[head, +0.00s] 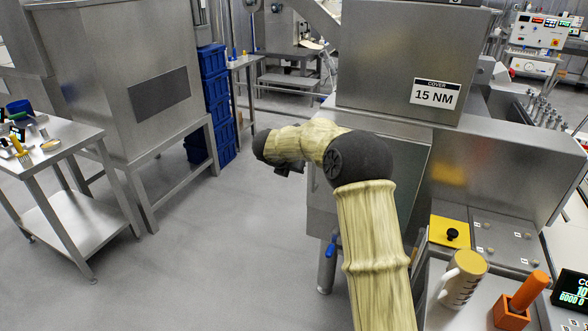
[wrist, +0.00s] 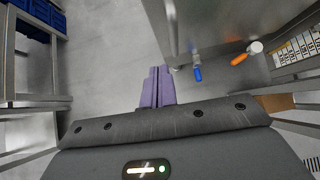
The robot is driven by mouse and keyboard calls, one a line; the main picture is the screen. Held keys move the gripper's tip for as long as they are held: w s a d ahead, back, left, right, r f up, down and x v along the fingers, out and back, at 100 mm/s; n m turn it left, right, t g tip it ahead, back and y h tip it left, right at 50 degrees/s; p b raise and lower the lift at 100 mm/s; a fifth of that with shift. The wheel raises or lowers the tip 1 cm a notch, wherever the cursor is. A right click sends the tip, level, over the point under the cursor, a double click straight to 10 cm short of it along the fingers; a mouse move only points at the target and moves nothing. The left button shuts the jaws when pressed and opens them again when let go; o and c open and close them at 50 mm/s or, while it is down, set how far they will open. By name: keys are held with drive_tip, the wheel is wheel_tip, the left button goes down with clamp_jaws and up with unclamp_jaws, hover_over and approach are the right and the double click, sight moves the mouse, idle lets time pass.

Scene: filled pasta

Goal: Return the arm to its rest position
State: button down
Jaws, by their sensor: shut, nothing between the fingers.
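My arm, in a pale yellow ribbed cover with dark joints, rises from the bottom of the head view. It bends left at a dark elbow in front of the steel machine (head: 400,70) marked "15 NM". Its dark far end hangs over open floor. My fingers cannot be made out in the head view. In the wrist view, my gripper's (wrist: 157,70) two purple fingers lie side by side, shut and empty, over grey floor.
A steel cart (head: 75,150) with small items stands at left, beside a large steel cabinet (head: 120,75). Blue crates (head: 213,90) are stacked behind it. A mug (head: 463,280) and an orange-handled tool (head: 528,290) stand at lower right. The floor (head: 235,240) between is clear.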

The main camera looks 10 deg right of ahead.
drive_tip(key=shift+s+a+r, duration=0.15)
drive_tip(key=shift+s+r, duration=0.05)
drive_tip(key=shift+s, duration=0.05)
wheel_tip(320, 180, up, 6)
drive_tip(key=s+a+n+t+y+p, duration=0.15)
drive_tip(key=n+t, duration=0.25)
drive_tip(key=n, duration=0.7)
drive_tip(key=s+a+r+n+y+p, duration=0.1)
drive_tip(key=s+a+n+y+p, duration=0.25)
drive_tip(key=s+n, duration=0.75)
drive_tip(key=s+d+f+n+g, duration=0.2)
drive_tip(key=s+n+g, duration=0.1)
drive_tip(key=s+n, duration=0.4)
drive_tip(key=s+d+f+n+g+p, duration=0.1)
drive_tip(key=s+d+f+n+g, duration=0.1)
drive_tip(key=s+n, duration=0.5)
drive_tip(key=s+d+f+n+g+p, duration=0.1)
drive_tip(key=s+d+f+n+g, duration=0.1)
drive_tip(key=s+n, duration=0.5)
drive_tip(key=s+g, duration=0.1)
drive_tip(key=s, duration=0.4)
drive_tip(key=shift+s+g, duration=0.15)
drive_tip(key=shift+g, duration=0.25)
